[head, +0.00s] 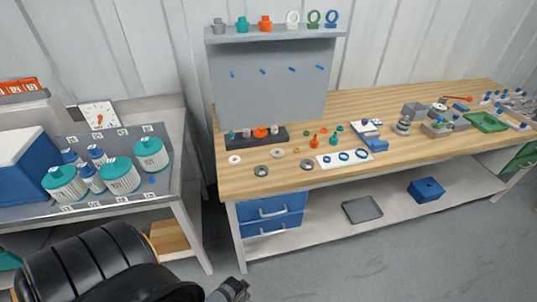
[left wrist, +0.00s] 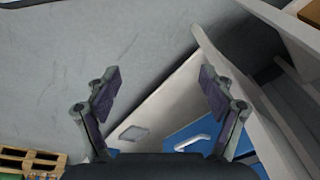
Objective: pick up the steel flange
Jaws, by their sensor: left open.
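Two grey metal rings that look like steel flanges lie flat near the front edge of the wooden workbench, one at the left (head: 262,170) and one further right (head: 307,165). I cannot tell which is the named flange. My left gripper shows partly at the bottom edge of the head view (head: 232,290), low in front of the bench and apart from the rings. In the left wrist view my left gripper (left wrist: 161,85) is open, with nothing between its fingers. No flange shows in the left wrist view. My right gripper is not in view.
The workbench (head: 400,165) also holds white rings, a dark fitting rack (head: 257,138), a white card with blue rings (head: 345,158) and a green tray (head: 487,122). Blue drawers (head: 270,209) sit beneath. A side table (head: 180,175) with teal-lidded bottles stands left.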

